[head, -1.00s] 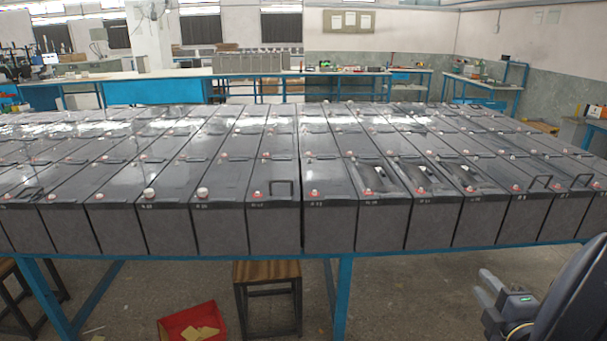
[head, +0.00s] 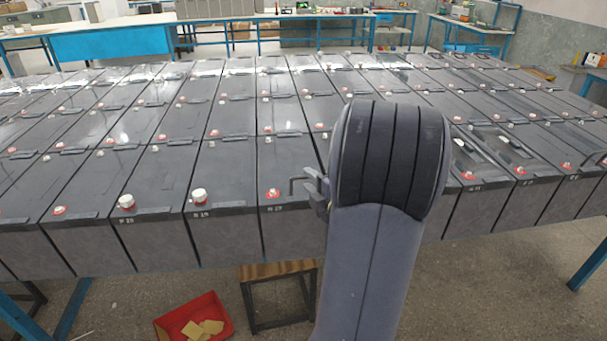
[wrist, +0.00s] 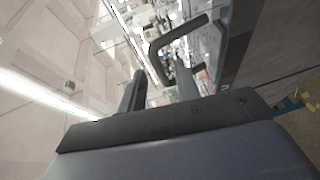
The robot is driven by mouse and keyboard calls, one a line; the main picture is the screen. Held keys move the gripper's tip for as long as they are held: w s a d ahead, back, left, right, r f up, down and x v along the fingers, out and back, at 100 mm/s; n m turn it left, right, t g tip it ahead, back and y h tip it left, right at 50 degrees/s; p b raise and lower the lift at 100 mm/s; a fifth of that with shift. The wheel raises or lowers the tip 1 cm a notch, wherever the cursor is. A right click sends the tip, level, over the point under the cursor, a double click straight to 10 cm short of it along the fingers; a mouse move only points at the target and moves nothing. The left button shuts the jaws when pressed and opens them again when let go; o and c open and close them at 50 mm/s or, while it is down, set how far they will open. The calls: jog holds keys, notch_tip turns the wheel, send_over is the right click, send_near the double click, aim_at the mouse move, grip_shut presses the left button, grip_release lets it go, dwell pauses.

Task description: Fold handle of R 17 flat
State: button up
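The raised dark handle (head: 297,184) stands up from the front edge of a black battery (head: 283,150) with a red terminal. The battery's front label is too small to read surely as R 17. My gripper (head: 318,190) is just right of the handle, partly hidden by my arm. In the wrist view the bent handle (wrist: 176,38) lies ahead of the fingertips, its lower end showing between them. The fingers of my gripper (wrist: 159,68) are apart with nothing clamped. Whether they touch the handle cannot be told.
Tightly packed batteries fill the blue-framed table. Another handle (head: 592,158) stands raised at the far right. My arm hides batteries right of the handle. A wooden stool (head: 278,271) and a red box (head: 192,318) are below the front edge.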

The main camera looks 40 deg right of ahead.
jog(key=shift+w+d+f, duration=0.1)
jog(key=shift+w+d, duration=0.05)
jog(key=shift+w, duration=0.55)
jog(key=shift+w+d+f, duration=0.1)
jog(key=shift+w, duration=0.55)
jog(key=shift+c, duration=0.2)
grip_shut()
